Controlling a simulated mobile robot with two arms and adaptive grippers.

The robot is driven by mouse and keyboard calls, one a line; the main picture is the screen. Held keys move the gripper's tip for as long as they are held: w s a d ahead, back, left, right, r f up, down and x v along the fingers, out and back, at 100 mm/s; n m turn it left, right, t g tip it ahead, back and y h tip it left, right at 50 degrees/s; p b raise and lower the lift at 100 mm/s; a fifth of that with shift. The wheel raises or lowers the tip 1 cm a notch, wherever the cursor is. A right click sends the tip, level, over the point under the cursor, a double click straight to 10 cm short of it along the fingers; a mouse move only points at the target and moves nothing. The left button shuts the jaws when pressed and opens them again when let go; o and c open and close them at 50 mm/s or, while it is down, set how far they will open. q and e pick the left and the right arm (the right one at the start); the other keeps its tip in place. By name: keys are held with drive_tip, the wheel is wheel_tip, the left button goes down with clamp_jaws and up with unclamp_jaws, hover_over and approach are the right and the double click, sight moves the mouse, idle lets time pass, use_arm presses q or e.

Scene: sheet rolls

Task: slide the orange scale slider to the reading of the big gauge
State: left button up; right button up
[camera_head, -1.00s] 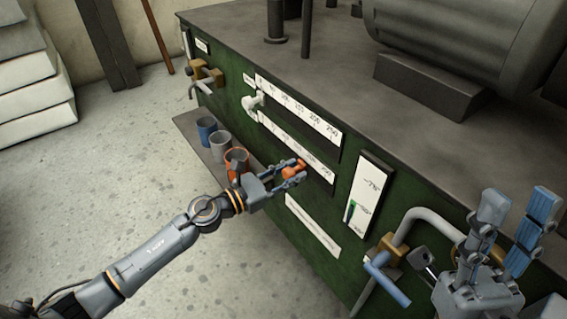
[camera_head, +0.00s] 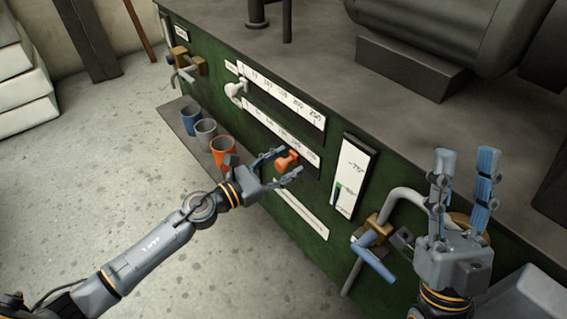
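The orange slider (camera_head: 287,160) sits on the lower of two numbered white scales, toward the right end of the lower scale (camera_head: 262,127). The nearby scale numbers are too small to read surely. My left gripper (camera_head: 287,165) is at the slider, with its fingers spread on either side and gaps showing beside the knob. My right gripper (camera_head: 464,178) is open and empty, fingers up, at the right. A vertical white gauge panel (camera_head: 352,165) with a green bar stands right of the scales. No round big gauge is seen.
A white slider (camera_head: 236,89) sits at the left of the upper scale (camera_head: 284,95). Blue, grey and orange cups (camera_head: 223,150) stand on a shelf below. A pipe with a blue-handled valve (camera_head: 373,262) is between the gauge panel and my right gripper.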

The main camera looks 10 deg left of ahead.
use_arm(q)
drive_tip(key=shift+a, duration=0.1)
drive_tip(key=shift+s+a+f, duration=0.1)
drive_tip(key=shift+s+a, duration=0.25)
drive_tip(key=shift+s, duration=0.1)
drive_tip(key=v, duration=1.1)
